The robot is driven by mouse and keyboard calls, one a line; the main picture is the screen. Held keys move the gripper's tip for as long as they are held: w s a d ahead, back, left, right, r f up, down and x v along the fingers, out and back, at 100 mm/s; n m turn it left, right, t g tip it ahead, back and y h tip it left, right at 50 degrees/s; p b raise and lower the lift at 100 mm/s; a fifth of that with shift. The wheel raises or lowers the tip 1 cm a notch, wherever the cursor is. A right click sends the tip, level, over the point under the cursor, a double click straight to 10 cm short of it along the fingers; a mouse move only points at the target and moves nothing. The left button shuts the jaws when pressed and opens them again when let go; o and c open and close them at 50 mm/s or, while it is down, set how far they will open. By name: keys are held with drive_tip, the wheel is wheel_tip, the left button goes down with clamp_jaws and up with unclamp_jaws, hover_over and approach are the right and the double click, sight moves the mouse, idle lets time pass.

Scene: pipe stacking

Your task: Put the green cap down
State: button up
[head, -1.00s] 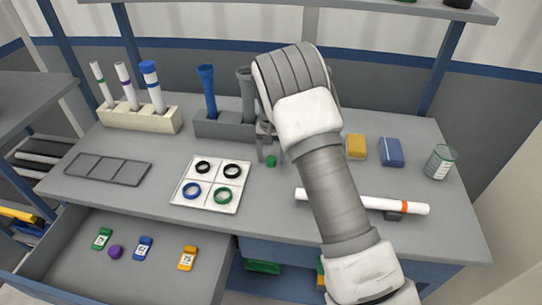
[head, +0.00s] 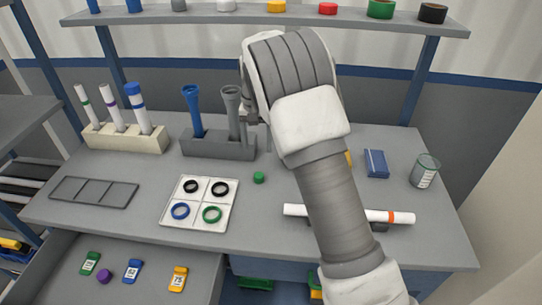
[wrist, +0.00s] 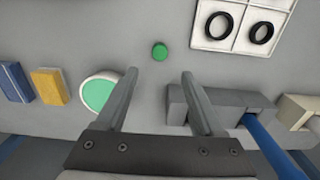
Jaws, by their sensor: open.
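The small green cap (head: 259,177) rests on the grey bench top, between the white ring tray and my arm. It also shows in the wrist view (wrist: 159,51), free on the bench and ahead of the fingertips. My gripper (wrist: 158,77) is open, with nothing between its two fingers. In the head view my gripper is above and behind the cap, apart from it, and largely hidden by my own wrist.
A grey holder (head: 218,146) with blue and grey pipes stands close to my gripper. The ring tray (head: 202,203) is left of the cap. A white pipe (head: 345,214) lies at right. A white-rimmed green disc (wrist: 99,93) is beside one finger in the wrist view.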

drive_tip(key=s+d+r+t+y, duration=0.1)
drive_tip(key=s+d+r, duration=0.3)
drive_tip(key=s+r, duration=0.35)
drive_tip(key=s+d+r+t, duration=0.1)
drive_tip(key=s+d+r, duration=0.4)
drive_tip(key=r, duration=0.4)
drive_tip(key=s+d+n+t, duration=0.1)
drive_tip(key=s, duration=1)
drive_tip(key=s+d+n+t+h, duration=0.1)
drive_tip(key=s+d+t, duration=0.1)
drive_tip(key=s, duration=0.9)
drive_tip(key=shift+d+r+t, duration=0.3)
drive_tip(key=shift+r, duration=0.1)
